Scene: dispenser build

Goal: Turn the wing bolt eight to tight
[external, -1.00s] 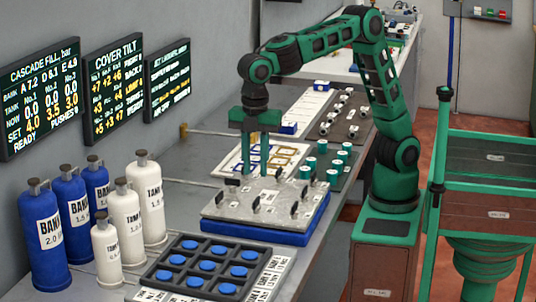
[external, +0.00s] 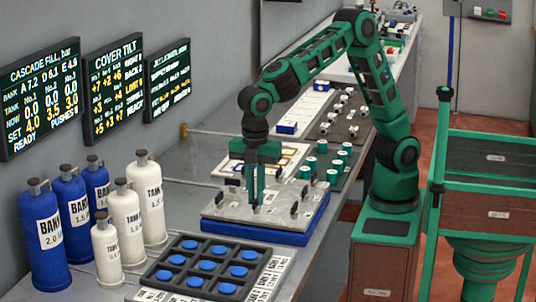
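A grey cover plate (external: 225,212) lies on a blue base (external: 258,233) on the bench. Several black wing bolts stand around its edge, one at the left (external: 219,196) and one at the right (external: 295,208). Their small white labels are too small to read, so I cannot tell which is eight. My gripper (external: 255,203) points straight down over the middle of the plate, with its fingertips at about plate height. The fingers look close together. They hide what is between or behind them, so I cannot tell whether they hold a wing bolt.
A dark tray with blue round caps (external: 197,253) is in front of the plate. White tanks (external: 151,197) and blue tanks (external: 74,201) stand at the left. Teal-and-white cylinders (external: 322,146) stand behind the plate. Screens hang on the wall, one headed COVER TILT (external: 114,90).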

